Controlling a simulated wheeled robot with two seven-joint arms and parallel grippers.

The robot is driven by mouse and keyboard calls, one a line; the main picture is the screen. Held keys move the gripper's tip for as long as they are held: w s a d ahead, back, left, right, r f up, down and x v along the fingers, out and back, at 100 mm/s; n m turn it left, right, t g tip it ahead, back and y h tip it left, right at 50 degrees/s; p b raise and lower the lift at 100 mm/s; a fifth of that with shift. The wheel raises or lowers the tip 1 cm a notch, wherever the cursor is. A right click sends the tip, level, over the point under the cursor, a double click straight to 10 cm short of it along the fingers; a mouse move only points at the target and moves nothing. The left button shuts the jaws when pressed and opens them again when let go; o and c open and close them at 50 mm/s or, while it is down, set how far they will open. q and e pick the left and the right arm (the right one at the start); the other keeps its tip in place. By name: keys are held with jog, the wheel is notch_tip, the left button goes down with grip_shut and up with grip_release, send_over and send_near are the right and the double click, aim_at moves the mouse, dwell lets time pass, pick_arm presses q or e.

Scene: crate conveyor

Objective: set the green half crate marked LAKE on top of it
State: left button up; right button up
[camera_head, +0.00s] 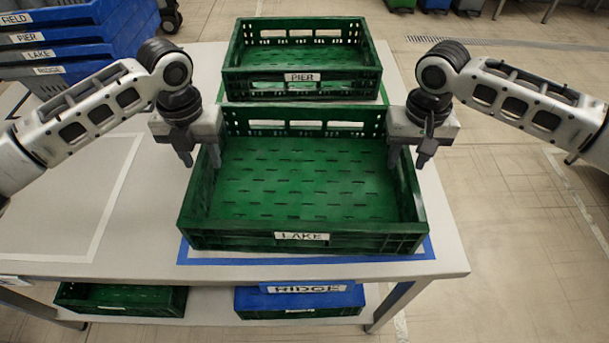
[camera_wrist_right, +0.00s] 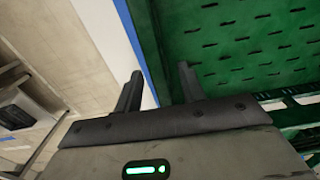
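The green half crate marked LAKE (camera_head: 301,237) stands upright and empty on the table inside a blue outline. Another green crate, marked PIER (camera_head: 302,77), stands behind it, apart from it. My left gripper (camera_head: 199,157) is at the LAKE crate's left wall, its fingers apart on either side of the rim. My right gripper (camera_head: 409,157) is at the right wall in the same way. In the right wrist view my right gripper (camera_wrist_right: 160,90) is open, with the crate's wall between its fingers and a gap visible. Whether either gripper touches the wall I cannot tell.
A white outline (camera_head: 75,190) marks bare table on the left. Blue crates marked FIELD, PIER, LAKE and RIDGE (camera_head: 50,70) are stacked at the back left.

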pick_arm(q)
jog(key=shift+f, duration=1.35)
pick_arm(e)
jog(key=shift+f, duration=1.4)
pick_arm(q)
grip_shut()
pick_arm(e)
grip_shut()
pick_arm(q)
jog(key=shift+r, duration=0.1)
pick_arm(e)
jog(key=shift+r, duration=0.1)
